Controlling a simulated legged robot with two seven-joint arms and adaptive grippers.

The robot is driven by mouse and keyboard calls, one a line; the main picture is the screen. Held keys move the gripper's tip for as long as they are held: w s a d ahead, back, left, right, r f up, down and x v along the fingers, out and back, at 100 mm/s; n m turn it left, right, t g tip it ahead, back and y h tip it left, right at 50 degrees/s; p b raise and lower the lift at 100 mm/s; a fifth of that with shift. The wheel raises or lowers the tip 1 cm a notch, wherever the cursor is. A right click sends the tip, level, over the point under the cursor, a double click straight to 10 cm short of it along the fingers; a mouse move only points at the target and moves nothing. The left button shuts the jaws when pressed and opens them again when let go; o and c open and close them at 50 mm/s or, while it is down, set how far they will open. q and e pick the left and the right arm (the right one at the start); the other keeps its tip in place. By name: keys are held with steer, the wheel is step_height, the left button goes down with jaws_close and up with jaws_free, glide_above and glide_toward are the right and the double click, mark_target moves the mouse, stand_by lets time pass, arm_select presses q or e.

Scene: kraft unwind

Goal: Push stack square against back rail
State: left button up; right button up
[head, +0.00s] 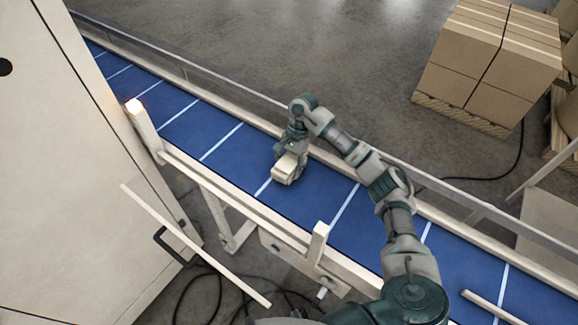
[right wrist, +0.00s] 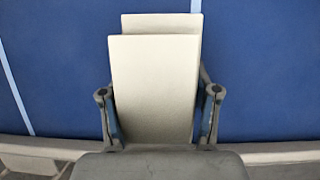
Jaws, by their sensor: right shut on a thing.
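The stack (head: 285,174) is a small set of cream blocks on the blue belt, near the middle of its width in the head view. My right gripper (head: 288,158) is over it. In the right wrist view, my right gripper (right wrist: 158,104) has one finger on each side of the stack (right wrist: 153,75) and is shut on it. Two layers show there, one shifted slightly past the other. The back rail (head: 455,203) runs along the far side of the belt, with a visible gap to the stack. My left gripper is not in view.
The blue belt (head: 360,225) has white cross lines and is clear on both sides of the stack. A near-side rail carries short posts (head: 318,243). A pale cabinet (head: 75,190) stands at left. Cartons on a pallet (head: 487,65) stand beyond the belt.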

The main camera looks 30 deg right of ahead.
steer(key=shift+d, duration=0.25)
steer(key=d, duration=0.3)
steer(key=shift+f, duration=0.25)
steer(key=shift+a, duration=0.25)
steer(key=shift+w+a+r, duration=0.1)
steer(key=shift+w+a, duration=0.15)
steer(key=shift+a, duration=0.4)
steer(key=shift+d, duration=0.15)
steer(key=shift+d+b, duration=0.3)
steer(key=shift+d, duration=0.25)
steer(key=shift+w+d, duration=0.1)
steer(key=shift+d, duration=0.3)
steer(key=shift+a, duration=0.45)
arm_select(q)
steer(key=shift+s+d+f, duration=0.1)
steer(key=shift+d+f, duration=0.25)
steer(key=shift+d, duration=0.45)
